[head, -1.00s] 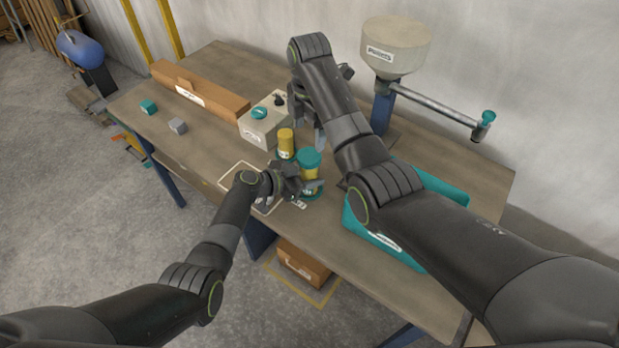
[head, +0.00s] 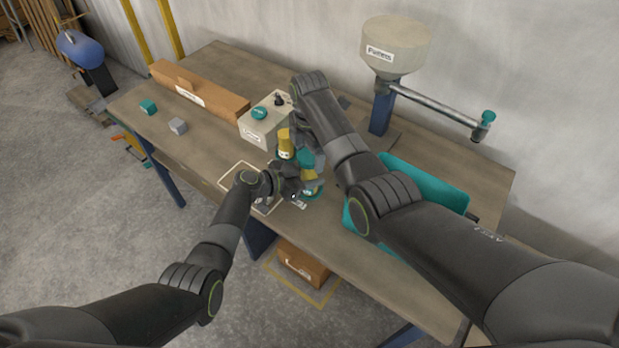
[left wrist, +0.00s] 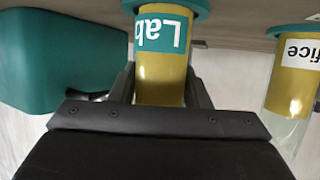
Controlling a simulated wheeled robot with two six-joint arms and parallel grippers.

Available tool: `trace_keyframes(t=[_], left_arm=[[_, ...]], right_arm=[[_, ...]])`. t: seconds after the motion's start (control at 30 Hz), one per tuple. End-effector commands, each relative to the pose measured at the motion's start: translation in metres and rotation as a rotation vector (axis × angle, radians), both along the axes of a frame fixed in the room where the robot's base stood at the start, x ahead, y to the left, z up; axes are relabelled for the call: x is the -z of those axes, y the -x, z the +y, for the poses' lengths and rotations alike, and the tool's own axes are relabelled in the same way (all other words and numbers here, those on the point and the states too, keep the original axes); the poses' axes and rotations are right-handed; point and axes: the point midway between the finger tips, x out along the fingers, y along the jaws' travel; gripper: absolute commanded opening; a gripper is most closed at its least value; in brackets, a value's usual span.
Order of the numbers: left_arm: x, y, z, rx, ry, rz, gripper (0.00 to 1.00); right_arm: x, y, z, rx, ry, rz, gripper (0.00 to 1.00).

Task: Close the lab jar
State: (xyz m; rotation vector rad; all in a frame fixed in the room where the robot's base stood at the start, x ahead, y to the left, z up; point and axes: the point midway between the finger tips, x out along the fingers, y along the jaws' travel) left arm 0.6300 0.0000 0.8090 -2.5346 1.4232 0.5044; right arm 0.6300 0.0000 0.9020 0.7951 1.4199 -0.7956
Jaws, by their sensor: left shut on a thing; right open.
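The lab jar (left wrist: 160,78), with yellow contents, a teal "Lab" label and a teal ring, is between my left gripper's fingers in the left wrist view. In the head view the jar (head: 312,188) is mostly hidden behind my left gripper (head: 298,186), which is shut on it. A teal lid-like part (head: 306,157) shows above the jar. My right gripper (head: 312,162) is open, low beside this teal part. I cannot tell whether the part is seated on the jar or whether my right fingers touch it. The jar's mouth is hidden.
A second jar (left wrist: 292,85), its label ending in "ffice", stands nearby. A yellow-topped jar (head: 285,140) stands beside a grey box with a teal button (head: 265,126). A teal bin (head: 425,185) lies right, under my right arm. A funnel stand (head: 381,108) rises behind.

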Motion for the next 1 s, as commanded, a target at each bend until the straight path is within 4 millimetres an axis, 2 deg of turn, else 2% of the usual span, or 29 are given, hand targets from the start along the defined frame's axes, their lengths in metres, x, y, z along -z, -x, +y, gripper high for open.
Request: trace_keyframes(t=[0.1, 0.4, 0.47, 0.67, 1.0], left_arm=[[0.0003, 0.0001, 0.0, 0.0, 0.0, 0.0, 0.0], [0.0003, 0.0001, 0.0, 0.0, 0.0, 0.0, 0.0], [0.0003, 0.0001, 0.0, 0.0, 0.0, 0.0, 0.0], [0.0003, 0.0002, 0.0, 0.0, 0.0, 0.0, 0.0], [0.0002, 0.0002, 0.0, 0.0, 0.0, 0.0, 0.0]], right_arm=[[0.0, 0.0001, 0.0, 0.0, 0.0, 0.0, 0.72], [-0.0001, 0.0001, 0.0001, 0.0, 0.0, 0.0, 0.33], [-0.0002, 0.0001, 0.0001, 0.0, 0.0, 0.0, 0.27], [-0.0002, 0.0001, 0.0001, 0.07, 0.0, 0.0, 0.27], [0.0, 0.0, 0.0001, 0.58, 0.0, 0.0, 0.27]])
